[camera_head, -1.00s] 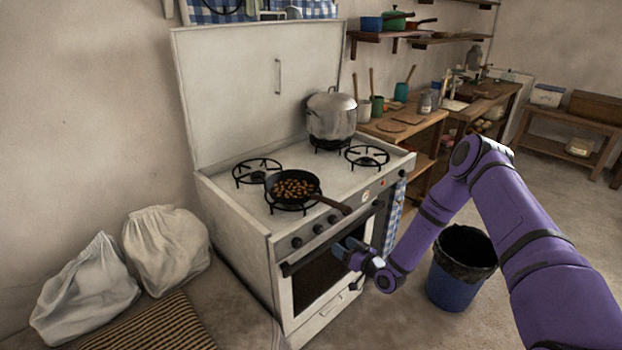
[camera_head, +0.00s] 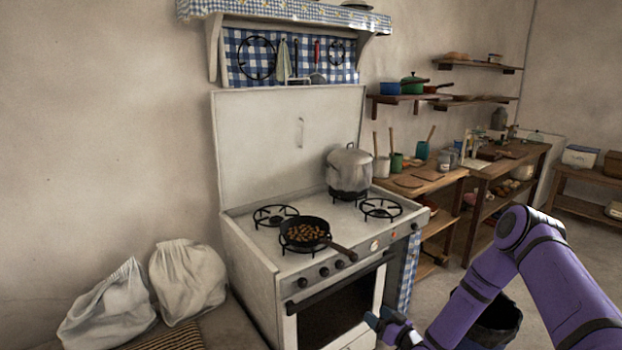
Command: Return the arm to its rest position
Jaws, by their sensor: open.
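My purple arm (camera_head: 568,285) comes in from the lower right and bends at its elbow. My gripper (camera_head: 376,318) is in front of the oven door, near its right side, below the handle. It is open and I see nothing in it. The gap between gripper and oven door cannot be told from this view.
The stove (camera_head: 255,245) carries a frying pan (camera_head: 318,247) of brown pieces, its handle pointing to the front right, and a lidded pot (camera_head: 348,172). A bin (camera_head: 497,325) stands behind my forearm. Two white sacks (camera_head: 187,280) lie at the left. Floor shows at the right.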

